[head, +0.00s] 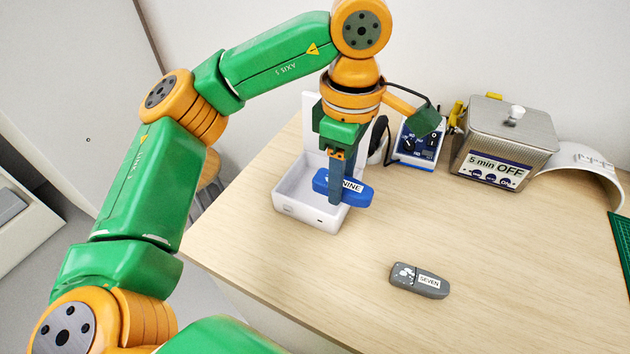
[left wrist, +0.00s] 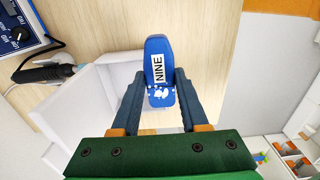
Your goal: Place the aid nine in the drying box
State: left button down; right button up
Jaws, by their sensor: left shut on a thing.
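The aid nine (head: 354,193) is a blue rounded piece with a white label reading NINE. My left gripper (head: 341,193) is shut on it and holds it over the right part of the drying box (head: 303,213), a white open tray with a tall back wall. In the left wrist view the aid nine (left wrist: 157,72) sits between the two dark blue fingers (left wrist: 160,95), its labelled face towards the camera. The drying box (left wrist: 85,92) shows there to the left of the aid. The gripper hides part of the box's inside. My right gripper is in neither view.
A grey piece labelled SEVEN (head: 419,281) lies on the wooden table (head: 520,260). Behind stand a blue control unit (head: 416,147), a metal bath marked "5 min OFF" (head: 505,135) and a white curved stand (head: 585,163). The table's front middle is mostly clear.

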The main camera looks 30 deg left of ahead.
pick_arm(q)
jog(key=w+a+f, duration=0.1)
jog(key=a+f, duration=0.1)
jog(key=w+a+f, duration=0.3)
jog(key=a+f, duration=0.1)
jog(key=shift+w+a+f, duration=0.1)
jog(key=shift+w, duration=0.3)
jog(key=shift+w+a+f, duration=0.2)
jog(key=shift+a+f, duration=0.05)
jog(key=shift+f, duration=0.2)
jog(key=f, duration=0.1)
jog(key=f+p, duration=0.1)
jog(key=f, duration=0.1)
jog(key=shift+w+a, duration=0.1)
jog(key=shift+a, duration=0.1)
jog(key=shift+f, duration=0.35)
jog(key=shift+f, duration=0.1)
jog(key=shift+f, duration=0.1)
jog(key=shift+c, duration=2.1)
grip_release()
jog(key=shift+r, duration=0.2)
